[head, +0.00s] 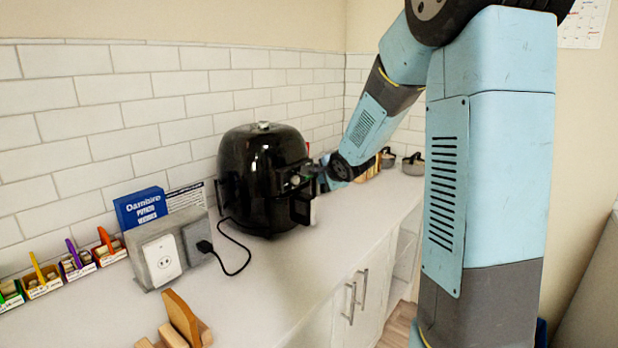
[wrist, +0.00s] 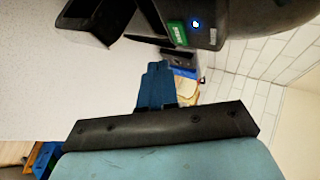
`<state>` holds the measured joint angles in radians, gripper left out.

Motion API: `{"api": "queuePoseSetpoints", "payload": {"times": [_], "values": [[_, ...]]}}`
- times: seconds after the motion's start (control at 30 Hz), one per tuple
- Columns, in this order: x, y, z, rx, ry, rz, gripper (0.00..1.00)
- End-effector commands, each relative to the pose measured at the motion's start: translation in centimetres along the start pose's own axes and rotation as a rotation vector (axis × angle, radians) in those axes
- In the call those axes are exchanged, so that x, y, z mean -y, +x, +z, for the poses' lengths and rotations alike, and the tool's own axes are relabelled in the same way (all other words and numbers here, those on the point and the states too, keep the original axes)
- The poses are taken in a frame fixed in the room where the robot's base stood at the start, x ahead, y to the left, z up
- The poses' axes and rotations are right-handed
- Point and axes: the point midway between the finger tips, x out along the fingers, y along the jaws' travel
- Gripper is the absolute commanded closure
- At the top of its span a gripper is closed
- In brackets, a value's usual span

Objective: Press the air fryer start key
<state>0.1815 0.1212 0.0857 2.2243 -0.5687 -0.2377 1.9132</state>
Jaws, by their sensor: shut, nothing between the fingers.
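The black air fryer (head: 262,165) stands upright on the counter against the tiled wall. Its front panel with a small green patch (head: 295,180) faces right, towards my arm. In the wrist view the dark panel fills the top, with a green rectangle (wrist: 176,32) and a round key lit blue-white (wrist: 196,23). My gripper (wrist: 155,66) is shut and empty, its blue fingers pointing up the picture. The fingertips appear below and left of the lit key, and I see no contact. In the head view the arm's end is beside the panel, with the fingertips hard to make out.
A power cord runs from the fryer to a grey outlet block (head: 165,255). A blue box (head: 140,208) stands behind that block. Small coloured bins (head: 42,285) line the wall at left. Pots (head: 413,166) stand at the far right. The counter (head: 300,270) before the fryer is clear.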

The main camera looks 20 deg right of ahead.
Motion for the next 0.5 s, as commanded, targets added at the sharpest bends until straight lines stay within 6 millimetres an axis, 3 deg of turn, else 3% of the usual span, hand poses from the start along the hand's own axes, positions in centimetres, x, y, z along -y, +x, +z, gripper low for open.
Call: {"api": "queuePoseSetpoints", "payload": {"times": [0.5], "values": [[0.85,1.19,0.89,0.0,0.0,0.0,1.0]]}}
